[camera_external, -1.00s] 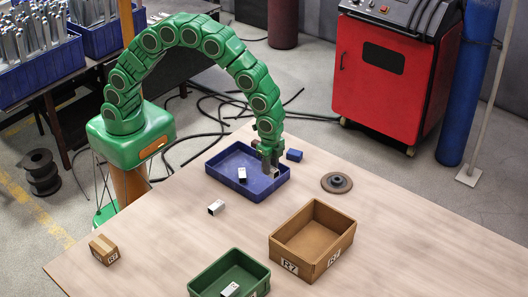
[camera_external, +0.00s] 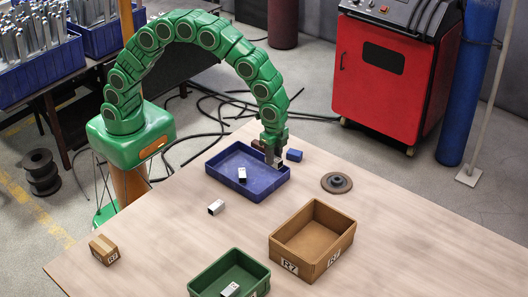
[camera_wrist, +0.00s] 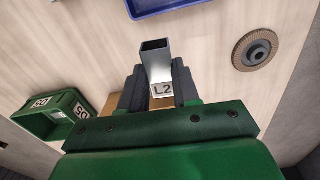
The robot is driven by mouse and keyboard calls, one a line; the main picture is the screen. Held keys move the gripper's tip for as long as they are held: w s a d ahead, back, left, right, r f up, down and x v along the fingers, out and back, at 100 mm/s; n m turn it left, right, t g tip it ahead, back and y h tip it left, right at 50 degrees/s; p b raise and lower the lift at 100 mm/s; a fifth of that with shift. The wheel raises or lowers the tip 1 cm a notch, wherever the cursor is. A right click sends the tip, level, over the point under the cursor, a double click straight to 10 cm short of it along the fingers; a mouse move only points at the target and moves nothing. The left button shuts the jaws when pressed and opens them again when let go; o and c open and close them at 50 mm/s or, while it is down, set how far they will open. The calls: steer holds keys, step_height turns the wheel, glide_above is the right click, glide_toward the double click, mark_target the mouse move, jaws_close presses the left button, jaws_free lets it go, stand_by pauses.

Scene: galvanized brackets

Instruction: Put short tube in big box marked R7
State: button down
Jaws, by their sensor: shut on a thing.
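The big brown box marked R7 (camera_external: 321,262) stands open on the table, in front and to the right of my gripper. Its visible inside looks empty. Another short light tube (camera_external: 242,174) lies in the blue tray, and one (camera_external: 216,207) lies on the table.
A green box (camera_external: 243,263) with a light tube (camera_external: 229,289) inside stands left of the brown box. A small blue block (camera_external: 294,155) and a round disc (camera_external: 336,182) lie right of the tray. A small brown carton (camera_external: 104,249) sits at the table's left. Table right of the brown box is clear.

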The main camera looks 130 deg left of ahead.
steer(key=w+d, duration=0.2)
steer(key=w, duration=1)
steer(key=n, duration=0.1)
glide_toward(304, 245)
steer(key=shift+a+f, duration=0.1)
steer(key=shift+f, duration=2.7)
steer(key=shift+f, duration=0.1)
steer(key=c, duration=0.8)
jaws_free()
